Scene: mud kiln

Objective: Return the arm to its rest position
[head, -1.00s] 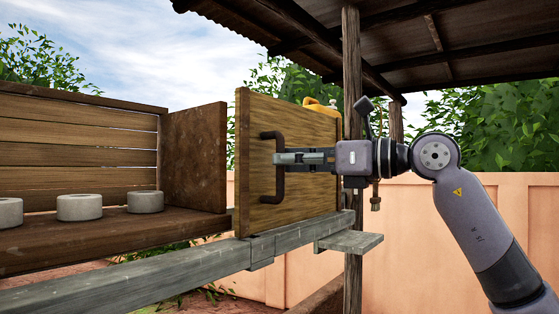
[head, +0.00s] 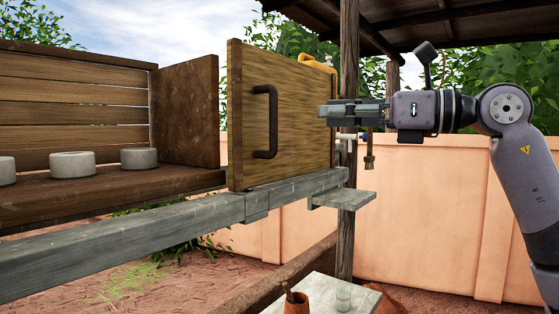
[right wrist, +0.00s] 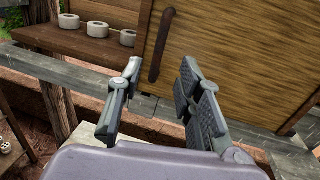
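My right gripper (head: 322,112) is to the right of the wooden door panel's dark handle (head: 265,122) and apart from it. In the right wrist view its two fingers (right wrist: 160,75) stand apart with nothing between them. The handle (right wrist: 160,45) shows beyond the fingers there. The wooden door panel (head: 290,150) stands upright on a grey rail (head: 150,230). My left gripper is not in view.
Several pale round pieces (head: 72,164) stand on the brown shelf (head: 120,185) at left. A wooden post (head: 347,200) and a small grey ledge (head: 343,198) are near the arm. A pale table (head: 322,292) with a brown pot (head: 297,304) and a small jar (head: 343,298) is below.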

